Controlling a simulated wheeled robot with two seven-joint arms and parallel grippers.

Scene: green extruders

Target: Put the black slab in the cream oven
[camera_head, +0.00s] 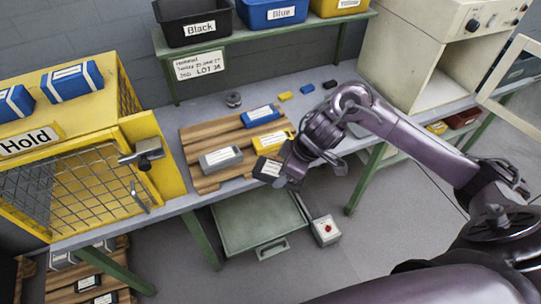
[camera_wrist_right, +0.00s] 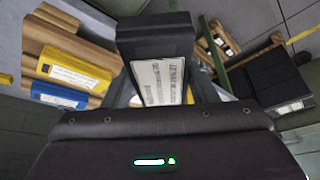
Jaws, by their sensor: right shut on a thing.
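The black slab (camera_head: 268,170) with a white label is held in my right gripper (camera_head: 281,174), at the front right of the wooden board. In the right wrist view the slab (camera_wrist_right: 155,45) stands out ahead of the gripper, its label facing the camera. My right gripper is shut on it. The cream oven (camera_head: 428,55) stands at the back right of the bench; its door (camera_head: 505,75) is swung open and the inside looks empty. My left gripper is not in view.
The wooden board (camera_head: 205,180) bears a grey slab (camera_head: 220,159), a yellow slab (camera_head: 272,140) and a blue slab (camera_head: 260,115). A yellow Hold cage (camera_head: 155,130) stands at left. Black (camera_head: 195,22), blue and yellow bins sit on the shelf. Small blocks lie on the bench.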

